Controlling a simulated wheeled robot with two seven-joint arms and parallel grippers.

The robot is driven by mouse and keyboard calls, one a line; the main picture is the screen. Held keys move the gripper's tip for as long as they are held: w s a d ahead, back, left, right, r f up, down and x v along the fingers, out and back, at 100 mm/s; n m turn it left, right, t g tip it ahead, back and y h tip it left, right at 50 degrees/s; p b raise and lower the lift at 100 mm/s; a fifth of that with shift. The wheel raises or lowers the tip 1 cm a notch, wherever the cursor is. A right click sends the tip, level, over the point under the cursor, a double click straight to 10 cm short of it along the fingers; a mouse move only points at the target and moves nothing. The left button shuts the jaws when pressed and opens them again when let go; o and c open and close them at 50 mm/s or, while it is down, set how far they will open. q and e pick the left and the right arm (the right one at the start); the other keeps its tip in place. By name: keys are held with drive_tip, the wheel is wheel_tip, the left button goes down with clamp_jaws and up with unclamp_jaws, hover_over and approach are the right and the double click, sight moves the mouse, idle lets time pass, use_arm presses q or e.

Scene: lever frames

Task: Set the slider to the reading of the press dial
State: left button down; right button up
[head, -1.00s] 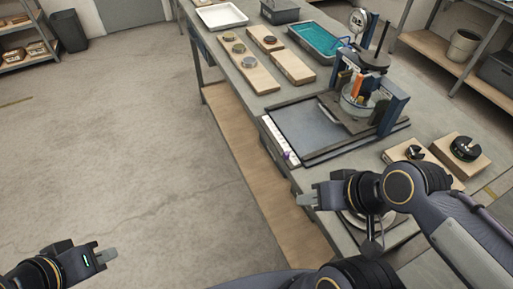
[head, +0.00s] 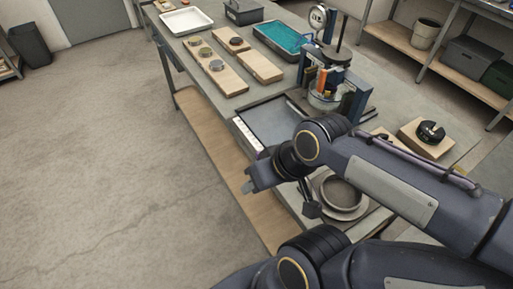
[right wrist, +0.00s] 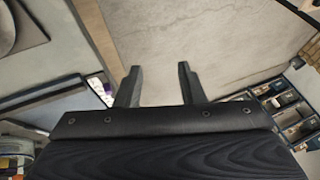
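The press (head: 330,80) stands on the bench, with a small round white dial (head: 317,17) on its far side; its reading is too small to make out. A white scale strip (head: 247,137) runs along the near left edge of the press bed. A small purple part, seemingly the slider (head: 262,154), sits at its near end, partly hidden by my right arm. The strip also shows in the right wrist view (right wrist: 98,88). My right gripper (head: 248,187) is beside the bench edge, just short of the strip's near end. Its two fingers (right wrist: 160,80) are apart and empty. My left gripper is out of view.
A round metal ring or dish (head: 343,195) lies on the bench under my right arm. A block with a black knob (head: 430,132) stands to the right. Wooden boards with discs (head: 215,68), a teal tray (head: 282,40) and a white tray (head: 186,20) are farther back. The floor at left is clear.

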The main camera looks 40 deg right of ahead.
drive_tip(key=w+d+g+h+p, duration=0.1)
drive_tip(key=w+d+p, duration=0.1)
drive_tip(key=w+d, duration=0.1)
drive_tip(key=w+d+f+g+h+p, duration=0.1)
drive_tip(key=w+d+g+p, duration=0.1)
drive_tip(key=w, duration=0.3)
drive_tip(key=w+d+g+p, duration=0.2)
drive_tip(key=w+d+p, duration=0.1)
drive_tip(key=w+d, duration=0.1)
drive_tip(key=shift+w+d+f+n+h, duration=0.3)
drive_tip(key=shift+d+h, duration=0.1)
drive_tip(key=shift+d, duration=0.1)
drive_tip(key=shift+w+d+f, duration=0.1)
drive_tip(key=shift+f, duration=0.4)
wheel_tip(320, 180, down, 7)
drive_tip(key=shift+f, duration=0.1)
clamp_jaws()
